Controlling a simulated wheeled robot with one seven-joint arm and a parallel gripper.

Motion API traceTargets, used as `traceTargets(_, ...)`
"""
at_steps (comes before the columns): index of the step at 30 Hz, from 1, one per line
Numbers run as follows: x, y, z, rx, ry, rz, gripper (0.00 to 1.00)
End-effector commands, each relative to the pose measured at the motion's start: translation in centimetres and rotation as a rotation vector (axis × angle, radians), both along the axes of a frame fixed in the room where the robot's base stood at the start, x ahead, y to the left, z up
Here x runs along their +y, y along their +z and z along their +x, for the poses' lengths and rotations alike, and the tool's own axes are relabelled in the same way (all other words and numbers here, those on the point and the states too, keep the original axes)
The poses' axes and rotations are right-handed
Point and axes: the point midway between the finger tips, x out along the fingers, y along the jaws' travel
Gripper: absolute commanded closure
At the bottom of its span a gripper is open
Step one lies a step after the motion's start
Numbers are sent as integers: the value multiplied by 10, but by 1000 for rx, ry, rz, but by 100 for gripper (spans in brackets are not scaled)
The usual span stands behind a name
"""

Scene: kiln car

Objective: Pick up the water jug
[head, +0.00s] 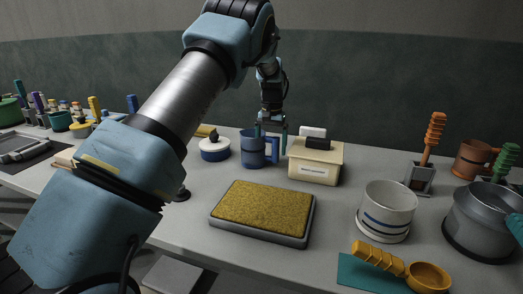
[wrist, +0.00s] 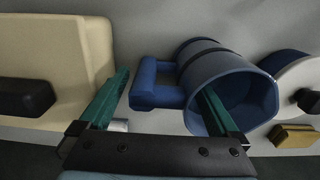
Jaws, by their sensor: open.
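The water jug is a blue jug (head: 250,149) standing on the table near its back, with its handle toward the right. In the wrist view the jug (wrist: 206,57) shows its open mouth and its blue handle (wrist: 150,82). My gripper (head: 271,142) is open at the jug's handle side; its green fingers also show in the wrist view (wrist: 166,84). One finger lies over the jug's mouth and appears to reach inside it. The other is beyond the handle, so the handle lies between them. Whether either finger touches the jug I cannot tell.
A cream box (head: 316,163) with a dark handle stands close right of the jug. A white and blue lidded pot (head: 214,151) stands close left. A tray with a yellow pad (head: 262,205) lies in front. A white pot (head: 388,207) stands further right.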

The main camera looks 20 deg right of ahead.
Motion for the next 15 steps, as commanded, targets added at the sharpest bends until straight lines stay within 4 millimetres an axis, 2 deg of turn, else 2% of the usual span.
traceTargets(7, -3, -35, -2, 3, -1, 3, 3)
traceTargets(15, -3, -42, -2, 1, -1, 1, 3)
